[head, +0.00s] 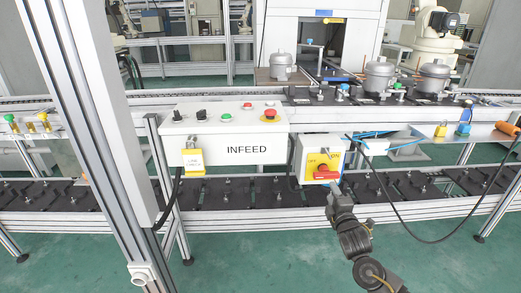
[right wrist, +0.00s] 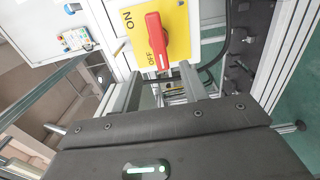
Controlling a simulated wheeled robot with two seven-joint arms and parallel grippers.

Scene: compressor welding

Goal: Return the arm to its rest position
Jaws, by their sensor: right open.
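My right gripper (head: 335,190) is just below the rotary switch in the head view. In the right wrist view it (right wrist: 158,82) is open and empty, with one finger on each side of the picture's middle. The switch's red handle (right wrist: 157,41) stands ahead of the fingertips on a yellow plate (right wrist: 178,22) marked ON and OFF. In the head view the red handle (head: 327,174) lies roughly level on the plate, on the front of a small white box (head: 311,148). A gap shows between fingertips and handle in the wrist view. My left gripper is not in view.
The INFEED control box (head: 240,132) with buttons and a yellow tag (head: 193,160) is left of the switch box. A metal post (head: 88,100) stands at the left. A black cable (head: 393,205) hangs at the right. Green floor (head: 260,262) is open in front.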

